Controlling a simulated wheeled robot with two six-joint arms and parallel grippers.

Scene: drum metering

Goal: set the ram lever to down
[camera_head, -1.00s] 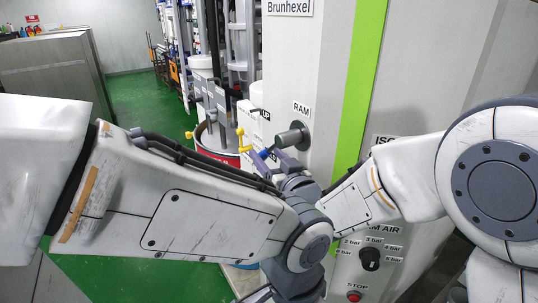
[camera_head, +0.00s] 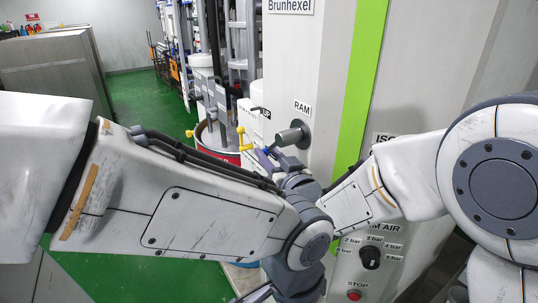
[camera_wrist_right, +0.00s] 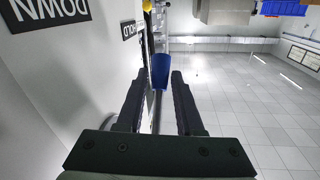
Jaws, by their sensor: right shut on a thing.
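The ram lever has a grey round hub (camera_head: 293,135) on the machine's pale panel, below the RAM label. Its blue grip shows between my right fingers in the right wrist view (camera_wrist_right: 160,69). My right gripper (camera_head: 267,155) is shut on this blue grip, just left of the hub. The fingers also show in the right wrist view (camera_wrist_right: 158,82), one on each side of the grip. A DOWN label (camera_wrist_right: 48,12) shows upside down on the panel at the upper left of the wrist view. My left gripper (camera_head: 258,293) shows only in part at the bottom edge; its fingers are unclear.
A red-and-white drum (camera_head: 218,146) stands behind the lever, with yellow handles (camera_head: 243,138) near it. An air knob (camera_head: 370,257) and a red STOP button (camera_head: 354,295) sit lower on the panel. My left arm's link crosses in front. Green floor is open at left.

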